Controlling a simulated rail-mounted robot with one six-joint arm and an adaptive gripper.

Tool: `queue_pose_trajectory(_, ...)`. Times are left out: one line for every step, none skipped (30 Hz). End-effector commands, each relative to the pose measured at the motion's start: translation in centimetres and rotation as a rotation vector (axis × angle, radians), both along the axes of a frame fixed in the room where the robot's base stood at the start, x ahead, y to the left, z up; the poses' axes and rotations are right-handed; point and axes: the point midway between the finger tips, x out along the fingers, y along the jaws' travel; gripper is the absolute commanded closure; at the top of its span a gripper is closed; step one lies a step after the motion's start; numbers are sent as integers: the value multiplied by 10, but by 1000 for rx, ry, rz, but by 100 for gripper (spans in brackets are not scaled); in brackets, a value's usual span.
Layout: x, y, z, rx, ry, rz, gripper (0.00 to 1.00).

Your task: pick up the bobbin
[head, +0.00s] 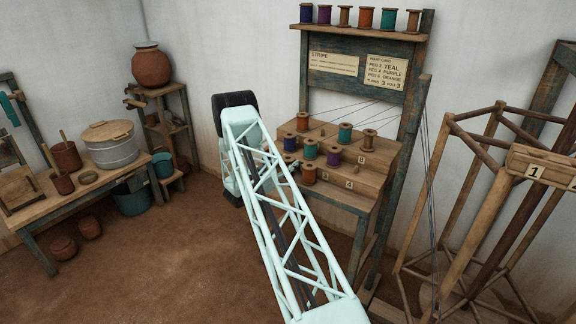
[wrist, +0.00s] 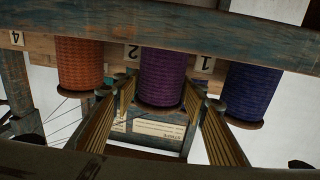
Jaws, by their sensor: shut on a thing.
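In the wrist view the two fingers of my gripper (wrist: 159,92) stand either side of a purple bobbin (wrist: 163,68) and are shut on it. The bobbin sits between an orange bobbin (wrist: 78,62) on the left and a blue-violet bobbin (wrist: 252,88) on the right. Number tags 2 and 1 show beside it. In the head view my light-green truss arm reaches towards the loom and hides my gripper. I cannot tell there which bobbin is held.
The stepped bobbin rack (head: 372,181) holds several bobbins close together. A top shelf (head: 366,33) carries more bobbins. A wooden warping frame (head: 466,125) stands at the right. A low table (head: 103,186) with pots is at the left. Bare floor lies between.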

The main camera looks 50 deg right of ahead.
Motion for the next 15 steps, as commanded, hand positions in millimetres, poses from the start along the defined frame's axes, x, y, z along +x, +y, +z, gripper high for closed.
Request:
queue_pose_trajectory(0,0,1,0,0,0,72)
queue_pose_trajectory(0,0,2,0,0,0,72)
queue_pose_trajectory(0,0,3,0,0,0,72)
queue_pose_trajectory(0,0,4,0,0,0,72)
queue_pose_trajectory(0,0,5,0,0,0,72)
queue_pose_trajectory(0,0,7,-1,0,0,72)
queue_pose_trajectory(0,0,9,-1,-1,0,72)
queue_pose_trajectory(0,0,11,-1,-1,0,72)
queue_pose_trajectory(0,0,13,-1,-1,0,72)
queue_pose_trajectory(0,0,16,-1,-1,0,72)
queue_pose_trajectory(0,0,18,-1,-1,0,72)
queue_pose_trajectory(0,0,21,-1,-1,0,72)
queue_pose_trajectory(0,0,23,-1,-1,0,72)
queue_pose_trajectory(0,0,26,-1,-1,0,72)
queue_pose_trajectory(0,0,29,-1,-1,0,72)
